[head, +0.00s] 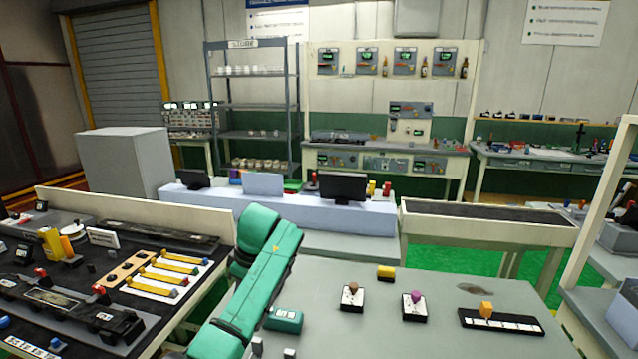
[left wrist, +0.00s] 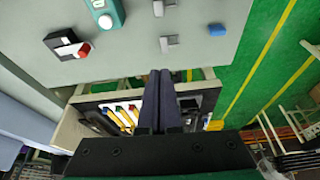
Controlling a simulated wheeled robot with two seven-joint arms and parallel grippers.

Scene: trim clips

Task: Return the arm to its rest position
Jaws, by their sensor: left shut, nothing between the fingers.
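My left arm (head: 250,280), green and jointed, rises from the bottom of the head view across the gap between two tables. Its gripper cannot be made out there. In the left wrist view my left gripper (left wrist: 160,75) shows two dark fingers pressed together with nothing between them. The fingers point at the edge of a grey table. My right gripper is in neither view.
The grey table (head: 370,335) carries a teal device (head: 284,319), small grey clips (head: 290,353), a brown knob stand (head: 352,297), a purple knob stand (head: 415,305) and a yellow block (head: 386,272). Left, a dark bench (head: 85,255) holds yellow bars (head: 165,278).

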